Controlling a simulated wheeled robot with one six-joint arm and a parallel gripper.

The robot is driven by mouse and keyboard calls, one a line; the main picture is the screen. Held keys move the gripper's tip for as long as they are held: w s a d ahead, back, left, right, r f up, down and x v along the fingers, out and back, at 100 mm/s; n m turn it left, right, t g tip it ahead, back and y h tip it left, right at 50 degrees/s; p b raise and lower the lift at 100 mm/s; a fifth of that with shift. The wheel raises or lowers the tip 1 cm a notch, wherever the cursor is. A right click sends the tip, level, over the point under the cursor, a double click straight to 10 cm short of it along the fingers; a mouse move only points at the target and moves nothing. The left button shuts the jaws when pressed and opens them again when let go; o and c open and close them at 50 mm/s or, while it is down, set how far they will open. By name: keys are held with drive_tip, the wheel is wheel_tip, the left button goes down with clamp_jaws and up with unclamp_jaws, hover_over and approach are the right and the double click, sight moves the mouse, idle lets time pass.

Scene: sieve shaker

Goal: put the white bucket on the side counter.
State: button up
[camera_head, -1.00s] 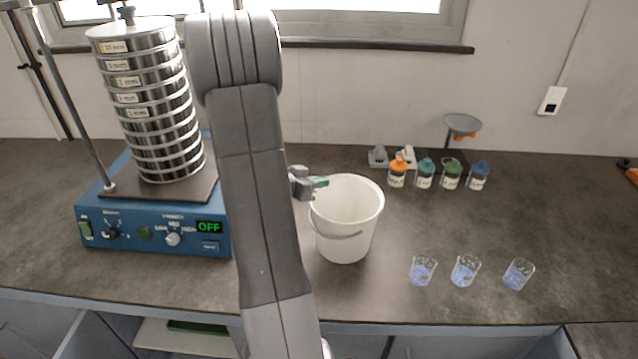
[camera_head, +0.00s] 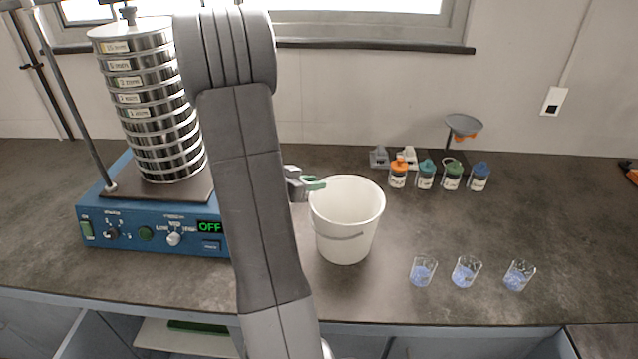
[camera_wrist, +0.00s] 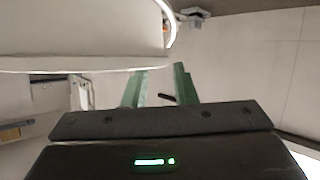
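The white bucket (camera_head: 345,225) stands upright on the dark counter, right of my arm, with its wire handle hanging down at the front. It fills the upper left of the wrist view (camera_wrist: 80,35). My gripper (camera_head: 314,185) is at the left side of the bucket's rim. In the wrist view its two green fingers (camera_wrist: 160,86) are apart, with a gap between them. The left finger overlaps the bucket's edge; I cannot tell whether it touches. A separate dark surface (camera_head: 605,338) shows at the bottom right corner, possibly the side counter.
The blue sieve shaker (camera_head: 150,235) with its stack of sieves (camera_head: 150,105) stands left of my arm. Three small beakers (camera_head: 465,272) stand near the front edge, right of the bucket. Several capped jars (camera_head: 425,175) and a scale-like stand (camera_head: 462,125) are behind.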

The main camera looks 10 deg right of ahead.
drive_tip(key=v, duration=0.9)
drive_tip(key=shift+a, duration=0.2)
drive_tip(key=shift+s, duration=0.1)
